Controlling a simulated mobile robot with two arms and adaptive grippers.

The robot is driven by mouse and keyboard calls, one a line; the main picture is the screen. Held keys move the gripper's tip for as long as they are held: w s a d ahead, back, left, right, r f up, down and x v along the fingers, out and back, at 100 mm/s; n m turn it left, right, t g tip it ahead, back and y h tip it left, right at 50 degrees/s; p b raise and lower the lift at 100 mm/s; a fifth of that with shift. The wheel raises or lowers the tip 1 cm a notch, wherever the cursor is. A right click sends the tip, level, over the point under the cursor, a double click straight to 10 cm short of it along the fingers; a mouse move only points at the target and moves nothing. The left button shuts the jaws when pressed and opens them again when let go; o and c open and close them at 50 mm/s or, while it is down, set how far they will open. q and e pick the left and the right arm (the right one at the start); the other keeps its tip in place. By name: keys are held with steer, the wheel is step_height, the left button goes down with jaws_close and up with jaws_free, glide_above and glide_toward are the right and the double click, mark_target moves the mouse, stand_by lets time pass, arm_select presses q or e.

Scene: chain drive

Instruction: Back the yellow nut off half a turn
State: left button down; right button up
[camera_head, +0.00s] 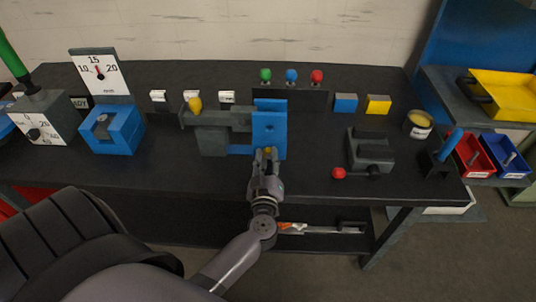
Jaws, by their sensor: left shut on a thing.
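The yellow nut (268,150) shows as a small yellow spot at the front of the blue plate (269,122), mostly hidden by my left gripper. My left gripper (267,157) is at the lower part of this plate, with its fingers shut on the yellow nut. The blue plate stands upright at the right end of a grey block assembly (211,138). My right gripper is not in view.
A grey block with a red-knobbed lever (338,173) stands to the right. Behind are green, blue and red knobs (291,75) and blue and yellow blocks (378,104). A blue vise-like block (113,129) and a dial (99,76) are at the left. Bare black tabletop (310,140) lies right of the plate.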

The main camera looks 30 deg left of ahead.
arm_select(q)
steer(key=c, duration=1.3)
jaws_free()
steer(key=v, duration=1.2)
